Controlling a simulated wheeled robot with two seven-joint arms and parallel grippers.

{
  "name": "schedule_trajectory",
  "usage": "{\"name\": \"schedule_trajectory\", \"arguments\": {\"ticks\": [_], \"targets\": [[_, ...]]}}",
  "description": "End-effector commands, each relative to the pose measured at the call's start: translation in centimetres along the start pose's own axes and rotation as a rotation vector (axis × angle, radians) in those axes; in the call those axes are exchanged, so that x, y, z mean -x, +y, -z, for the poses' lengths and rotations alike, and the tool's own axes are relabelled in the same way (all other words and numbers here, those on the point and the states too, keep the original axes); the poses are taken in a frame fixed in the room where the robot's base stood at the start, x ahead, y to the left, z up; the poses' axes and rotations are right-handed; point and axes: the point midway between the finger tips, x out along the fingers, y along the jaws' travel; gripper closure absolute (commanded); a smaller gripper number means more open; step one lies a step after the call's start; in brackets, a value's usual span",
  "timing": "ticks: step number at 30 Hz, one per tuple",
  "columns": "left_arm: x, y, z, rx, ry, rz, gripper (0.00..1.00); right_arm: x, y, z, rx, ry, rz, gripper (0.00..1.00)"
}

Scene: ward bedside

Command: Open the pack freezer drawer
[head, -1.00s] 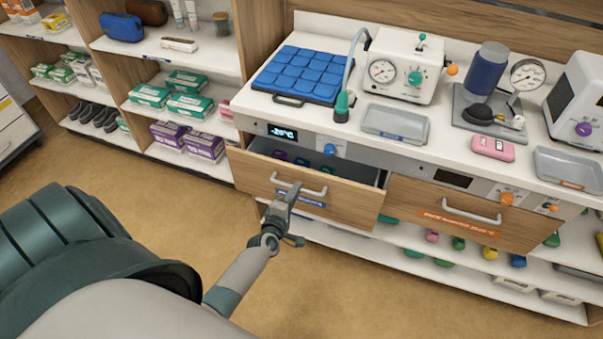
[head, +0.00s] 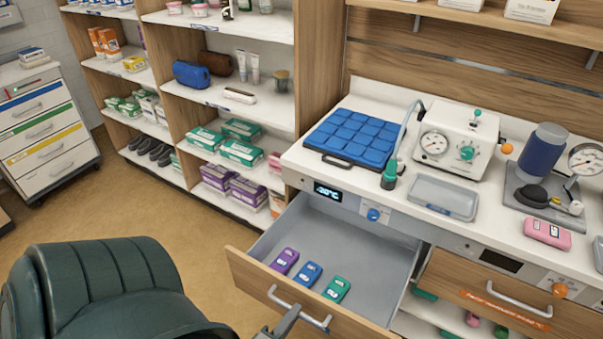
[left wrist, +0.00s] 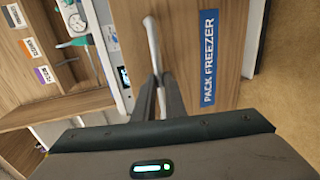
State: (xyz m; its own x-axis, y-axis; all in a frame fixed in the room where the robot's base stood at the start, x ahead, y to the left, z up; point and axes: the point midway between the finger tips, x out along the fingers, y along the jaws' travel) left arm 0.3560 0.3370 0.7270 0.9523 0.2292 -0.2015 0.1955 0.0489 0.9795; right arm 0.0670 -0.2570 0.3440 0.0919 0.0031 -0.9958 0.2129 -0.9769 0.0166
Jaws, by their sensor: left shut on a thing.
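The pack freezer drawer (head: 345,248) is pulled well out from under the counter at its left end. Inside lie a purple pack (head: 285,261), a blue pack (head: 307,274) and a green pack (head: 336,289), near the wooden front. My left gripper (head: 289,322) is at the bar handle (head: 310,313), shut on it. In the left wrist view the fingers (left wrist: 156,88) close around the handle (left wrist: 152,45), beside the blue "PACK FREEZER" label (left wrist: 208,58). My right gripper is not in view.
The counter (head: 330,183) holds a blue pad tray (head: 352,137), a gauge machine (head: 455,140) and a grey tray (head: 443,197). Shelves stand left.

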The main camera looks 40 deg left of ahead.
Motion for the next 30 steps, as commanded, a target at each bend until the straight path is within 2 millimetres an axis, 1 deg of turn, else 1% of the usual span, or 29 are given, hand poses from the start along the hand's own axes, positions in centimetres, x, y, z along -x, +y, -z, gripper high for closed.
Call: {"name": "schedule_trajectory", "arguments": {"ticks": [1,4,14,15,17,18,30], "targets": [[0.43,-0.21,-0.08,0.0,-0.002,0.002,1.0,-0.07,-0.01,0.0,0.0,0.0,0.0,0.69],[0.86,-0.27,-0.07,0.0,-0.002,0.002,1.0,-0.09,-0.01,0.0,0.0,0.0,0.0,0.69],[0.95,-0.26,-0.08,0.0,-0.002,0.002,1.0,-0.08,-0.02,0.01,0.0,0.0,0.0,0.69],[0.95,-0.27,-0.08,0.0,-0.002,0.002,0.87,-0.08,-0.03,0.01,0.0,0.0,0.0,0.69],[0.94,-0.26,-0.07,0.0,-0.002,0.002,0.73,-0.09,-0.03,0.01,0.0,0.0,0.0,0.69],[0.93,-0.25,-0.06,0.0,-0.001,0.001,0.71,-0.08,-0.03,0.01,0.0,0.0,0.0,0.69],[0.93,-0.21,-0.02,0.0,0.0,0.0,0.71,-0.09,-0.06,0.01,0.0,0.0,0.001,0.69]]}}
